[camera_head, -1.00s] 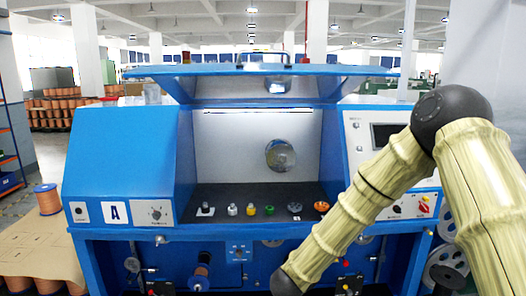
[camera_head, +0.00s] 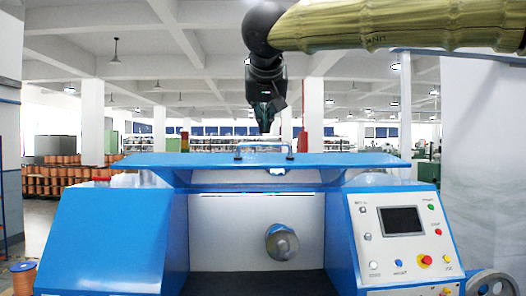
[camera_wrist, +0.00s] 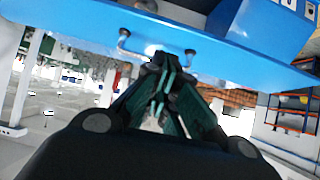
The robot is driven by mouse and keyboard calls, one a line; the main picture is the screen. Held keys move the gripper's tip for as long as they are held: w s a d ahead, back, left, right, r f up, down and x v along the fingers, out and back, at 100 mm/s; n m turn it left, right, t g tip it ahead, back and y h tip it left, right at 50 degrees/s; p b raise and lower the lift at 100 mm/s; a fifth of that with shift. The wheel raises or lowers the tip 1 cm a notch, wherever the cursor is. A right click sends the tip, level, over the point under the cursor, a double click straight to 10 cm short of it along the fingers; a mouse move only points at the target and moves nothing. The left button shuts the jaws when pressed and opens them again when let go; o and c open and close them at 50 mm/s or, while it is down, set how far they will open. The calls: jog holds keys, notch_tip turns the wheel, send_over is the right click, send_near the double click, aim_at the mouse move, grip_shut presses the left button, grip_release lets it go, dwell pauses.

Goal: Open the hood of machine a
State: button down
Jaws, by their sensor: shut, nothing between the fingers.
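Machine a (camera_head: 110,230) is the blue machine ahead, seen in the head view. Its blue hood (camera_head: 200,165) extends like a canopy above the front opening, seen nearly edge-on, and the pale inside (camera_head: 225,230) is visible below. A thin grey handle (camera_head: 241,148) stands on the hood's top edge. My gripper (camera_head: 264,130) points down just above the handle's middle. In the wrist view, my gripper (camera_wrist: 160,75) is shut with nothing in it, close to the handle's post (camera_wrist: 124,38) and the blue hood edge (camera_wrist: 80,17). I cannot tell whether it touches the handle.
A control panel (camera_head: 403,235) with a screen and buttons is at the right of the opening. A round metal disc (camera_head: 281,243) is on the inner back wall. Copper spools (camera_head: 60,185) stand behind at left. A grey wall (camera_head: 485,150) is at the right.

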notch_tip(320, 180, up, 2)
jog(key=p, duration=0.4)
send_near(262, 161)
jog(key=w+r, duration=0.1)
jog(key=w, duration=0.2)
notch_tip(262, 161, down, 2)
jog(key=shift+w+d+f, duration=0.1)
jog(key=shift+w, duration=0.05)
jog(key=shift+f+p, duration=0.3)
jog(key=shift+f, duration=0.45)
